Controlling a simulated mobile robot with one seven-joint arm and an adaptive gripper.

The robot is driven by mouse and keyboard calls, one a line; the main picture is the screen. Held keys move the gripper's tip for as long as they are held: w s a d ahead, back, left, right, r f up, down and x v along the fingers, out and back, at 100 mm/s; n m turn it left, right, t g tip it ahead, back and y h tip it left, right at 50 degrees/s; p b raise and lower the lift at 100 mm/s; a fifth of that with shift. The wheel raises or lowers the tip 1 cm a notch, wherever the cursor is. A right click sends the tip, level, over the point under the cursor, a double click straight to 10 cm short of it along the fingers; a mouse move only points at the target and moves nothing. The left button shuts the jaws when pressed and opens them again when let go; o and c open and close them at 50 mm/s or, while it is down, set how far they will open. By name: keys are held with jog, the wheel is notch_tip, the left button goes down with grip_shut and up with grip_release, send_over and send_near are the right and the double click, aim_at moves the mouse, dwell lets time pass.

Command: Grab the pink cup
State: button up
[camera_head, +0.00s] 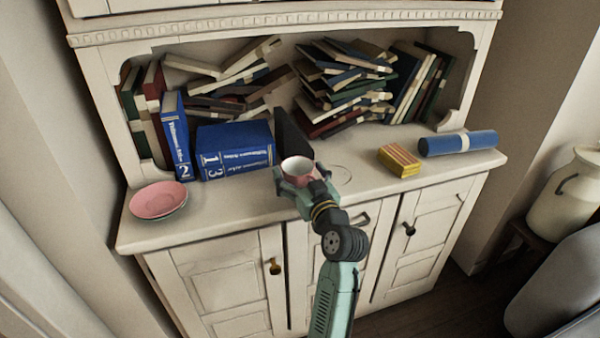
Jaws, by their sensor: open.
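The pink cup (298,168) has a pale inside and stands upright near the middle of the cabinet top. My gripper (297,180) is at the cup, with its teal fingers to the left and right of the cup's lower part. The jaws are open. The gripper hides the cup's base, and I cannot tell whether the fingers touch its sides.
A pink plate (159,199) lies on the left of the cabinet top (230,199). Blue books (235,146) and a dark upright book (292,138) stand close behind the cup. A yellow block (399,160) and a blue roll (458,143) lie at right. Piled books (345,87) fill the shelf.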

jog(key=shift+w+a, duration=0.1)
jog(key=shift+w, duration=0.15)
jog(key=shift+c, duration=0.4)
jog(key=c, duration=1.1)
